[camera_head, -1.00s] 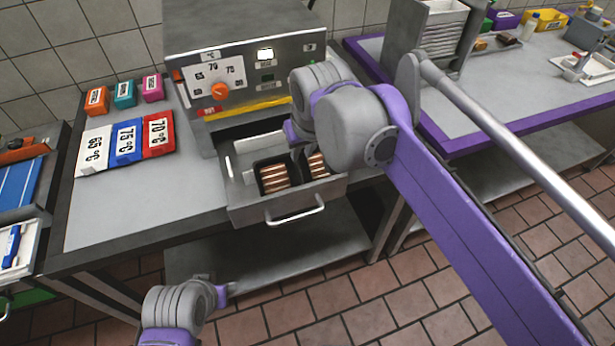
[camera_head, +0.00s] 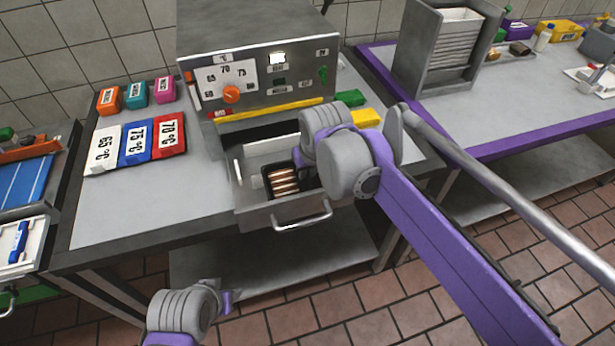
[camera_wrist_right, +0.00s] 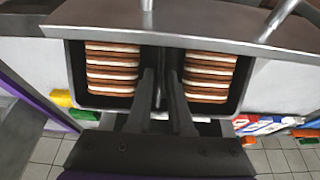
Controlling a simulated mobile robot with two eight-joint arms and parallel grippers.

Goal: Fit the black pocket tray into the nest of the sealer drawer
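The black pocket tray (camera_head: 268,180) is inside the open sealer drawer (camera_head: 255,217), with brown and cream sandwiches (camera_head: 284,181) in it. In the right wrist view the tray (camera_wrist_right: 84,101) shows two filled pockets, close behind the drawer front (camera_wrist_right: 190,37). My right gripper (camera_wrist_right: 161,75) has its fingers on either side of the tray's middle divider and appears closed on it. In the head view my right arm hides the right pocket. I cannot see whether the tray is fully seated. My left gripper (camera_head: 227,302) is low in front of the table; its fingers are unclear.
The sealer (camera_head: 262,80) stands behind the drawer. Temperature cards (camera_head: 137,142) and small coloured blocks (camera_head: 136,94) lie left of it. Green (camera_head: 350,97) and yellow (camera_head: 367,118) blocks lie at its right. The left tabletop (camera_head: 145,205) has free room.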

